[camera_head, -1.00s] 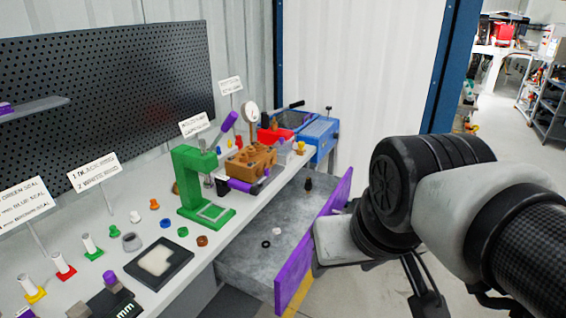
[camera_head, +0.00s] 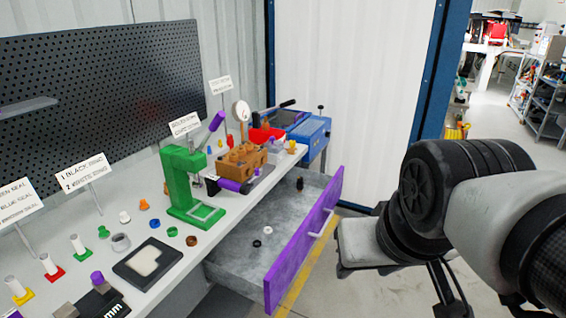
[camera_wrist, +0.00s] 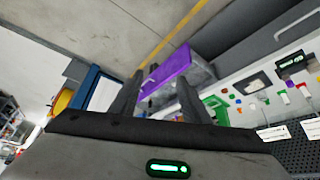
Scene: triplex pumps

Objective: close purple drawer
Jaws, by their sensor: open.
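The purple drawer (camera_head: 300,243) stands pulled out from under the white workbench, its grey inside open to view. A pale handle (camera_head: 321,223) is on its purple front. A few small dark and white pieces lie inside. In the wrist view the purple front (camera_wrist: 166,72) shows beyond and between the fingers. My gripper (camera_wrist: 160,66) is open and empty, its two dark fingers apart, and I see no contact with the drawer. In the head view my arm is to the right of the drawer front, with a gap of floor between them.
The workbench (camera_head: 165,283) carries a green press (camera_head: 188,183), a brown pump block (camera_head: 240,161), a blue toolbox (camera_head: 310,131) and several small coloured parts. A blue post (camera_head: 440,75) stands behind. Floor in front of the drawer is clear, with a yellow line.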

